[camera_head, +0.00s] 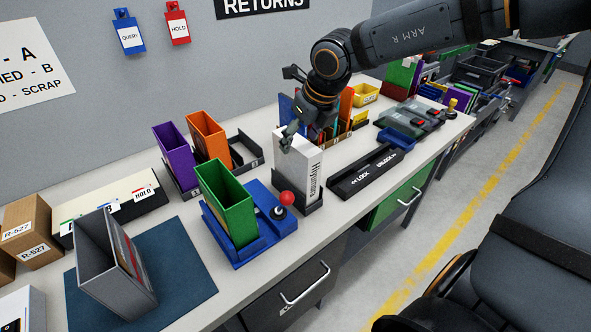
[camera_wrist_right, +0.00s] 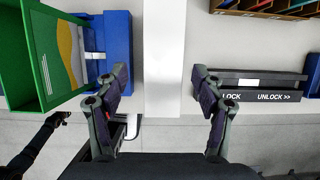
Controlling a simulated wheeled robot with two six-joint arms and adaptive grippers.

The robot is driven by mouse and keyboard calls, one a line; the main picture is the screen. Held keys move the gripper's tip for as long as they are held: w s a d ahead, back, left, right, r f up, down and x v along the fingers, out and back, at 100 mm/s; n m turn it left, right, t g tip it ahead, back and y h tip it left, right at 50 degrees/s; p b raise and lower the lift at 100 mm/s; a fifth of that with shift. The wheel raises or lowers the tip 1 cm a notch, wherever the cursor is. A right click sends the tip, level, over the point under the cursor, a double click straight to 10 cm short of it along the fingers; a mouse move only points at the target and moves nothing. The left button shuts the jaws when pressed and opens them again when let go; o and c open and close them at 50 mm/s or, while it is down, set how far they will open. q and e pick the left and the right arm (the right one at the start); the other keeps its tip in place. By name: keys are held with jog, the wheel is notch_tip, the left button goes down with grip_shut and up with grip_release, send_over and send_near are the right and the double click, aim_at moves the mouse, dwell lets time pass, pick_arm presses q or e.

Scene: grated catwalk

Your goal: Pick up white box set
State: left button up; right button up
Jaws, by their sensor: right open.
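The white box set (camera_head: 299,167) stands upright in a dark holder (camera_head: 300,204) on the bench, with dark lettering on its front edge. In the right wrist view it is the pale upright strip (camera_wrist_right: 165,55) between the fingers. My right gripper (camera_head: 288,136) is at the top of the box set, its fingers open. The wrist view shows a finger on each side of the box set (camera_wrist_right: 163,92), with gaps between. The gripper and wrist partly hide the top of the box set. My left gripper is not seen in the head view.
A green open box (camera_head: 228,203) in a blue stand with a red-knobbed lever (camera_head: 286,199) is close left of the box set. A black LOCK/UNLOCK bar (camera_head: 369,171) lies right. Purple (camera_head: 174,156) and orange (camera_head: 208,138) boxes stand behind. A grey box (camera_head: 112,262) stands on a blue mat.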

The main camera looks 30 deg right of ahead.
aim_at(296, 170)
jog(key=shift+p+x, duration=0.55)
jog(key=shift+x, duration=0.5)
jog(key=x, duration=0.2)
jog(key=shift+w+d+f, duration=0.2)
jog(key=shift+w+f, duration=0.05)
jog(key=shift+w, duration=0.1)
jog(key=shift+w+f, duration=0.1)
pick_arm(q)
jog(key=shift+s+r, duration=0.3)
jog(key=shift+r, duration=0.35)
pick_arm(e)
jog(key=shift+s, duration=0.2)
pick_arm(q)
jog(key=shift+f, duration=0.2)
pick_arm(e)
jog(key=shift+w, duration=0.1)
pick_arm(q)
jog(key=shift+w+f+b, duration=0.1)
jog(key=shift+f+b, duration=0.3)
jog(key=shift+b, duration=0.2)
pick_arm(e)
jog(key=shift+f, duration=0.2)
grip_shut()
